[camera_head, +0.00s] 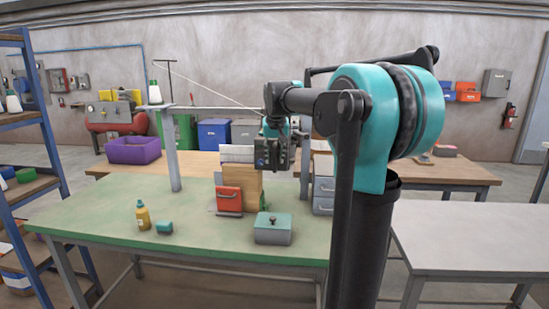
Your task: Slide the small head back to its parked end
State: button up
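The small head (263,155), a dark block with teal parts, sits below the right part of a grey overhead rail (215,108). A grey post (172,150) holds up the rail's left end. A pale thread runs from the upper left down towards the head. My gripper (283,138) is at the head, at the end of my teal and black arm. Its fingers cannot be told apart from the dark parts there, so contact and finger opening are unclear. My arm hides the right part of the rail.
Under the head stands a tan block (246,180) by a red drawer box (229,200). A grey-green lidded box (272,229), a yellow bottle (143,215) and a teal piece (164,227) lie on the green table (100,215). A purple bin (133,150) stands behind.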

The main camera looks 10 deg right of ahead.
jog(key=shift+w+f, duration=0.1)
jog(key=shift+f, duration=0.05)
jog(key=shift+c, duration=0.2)
grip_shut()
jog(key=w+a, duration=0.4)
jog(key=a, duration=0.9)
jog(key=w+a, duration=0.5)
jog(key=a, duration=0.9)
jog(key=w+a, duration=0.4)
jog(key=a, duration=1)
jog(key=shift+w, duration=0.15)
jog(key=shift+o, duration=0.2)
grip_release()
